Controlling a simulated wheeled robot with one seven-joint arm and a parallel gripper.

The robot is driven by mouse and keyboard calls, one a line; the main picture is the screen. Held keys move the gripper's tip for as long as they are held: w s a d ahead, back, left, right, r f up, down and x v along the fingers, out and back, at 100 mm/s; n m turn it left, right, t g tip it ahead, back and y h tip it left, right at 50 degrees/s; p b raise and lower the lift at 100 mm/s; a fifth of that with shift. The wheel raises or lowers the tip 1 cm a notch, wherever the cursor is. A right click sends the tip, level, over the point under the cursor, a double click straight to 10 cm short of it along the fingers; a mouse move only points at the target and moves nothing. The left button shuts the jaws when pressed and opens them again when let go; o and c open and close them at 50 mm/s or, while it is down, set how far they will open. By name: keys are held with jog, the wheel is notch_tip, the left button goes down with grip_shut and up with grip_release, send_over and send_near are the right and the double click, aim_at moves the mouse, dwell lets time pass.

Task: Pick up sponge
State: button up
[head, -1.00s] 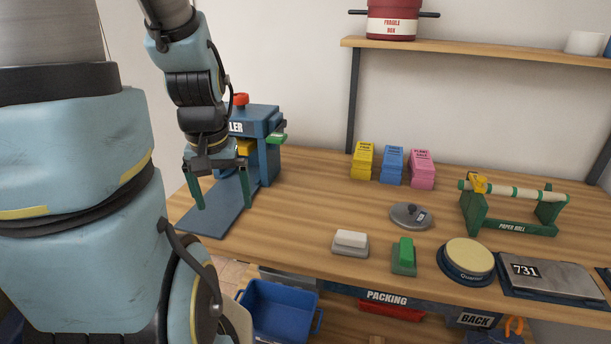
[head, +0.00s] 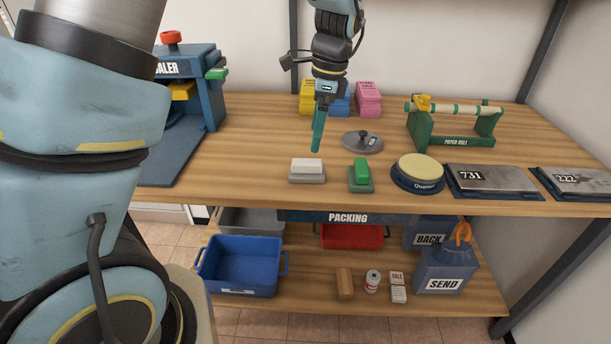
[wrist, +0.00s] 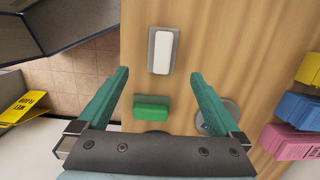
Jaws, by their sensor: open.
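A green block (head: 361,171) stands on a small dull-green base, and a white block (head: 307,166) lies on a grey base to its left; both are on the wooden table. A round pale-yellow pad (head: 420,167) sits in a blue dish to their right. No label shows which is the sponge. My gripper (head: 317,148) points down above the table, close behind the white and green blocks in the head view. In the wrist view my gripper (wrist: 159,73) is open and empty; the green block (wrist: 152,108) shows between its fingers, the white block (wrist: 163,52) beyond the tips.
A grey round lid (head: 362,140) lies behind the green block. Yellow, blue and pink boxes (head: 368,99) stand at the back. A blue bin (head: 245,264) stands on the lower shelf.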

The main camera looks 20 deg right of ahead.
aim_at(308, 161)
jog(key=f, duration=0.3)
jog(key=f+p, duration=0.1)
jog(key=f, duration=0.1)
jog(key=shift+w+a, duration=0.15)
jog(key=shift+a, duration=0.25)
jog(key=shift+w+a+f+p, duration=0.15)
jog(key=shift+f+p, duration=0.25)
jog(key=shift+f, duration=0.5)
jog(key=shift+w+a+f+p, duration=0.2)
jog(key=shift+f+p, duration=0.15)
jog(key=shift+f, duration=0.5)
jog(key=shift+w+a+f+p, duration=0.15)
jog(key=shift+f+p, duration=0.25)
jog(key=shift+f, duration=0.5)
jog(key=shift+c, duration=0.2)
jog(key=c, duration=1.3)
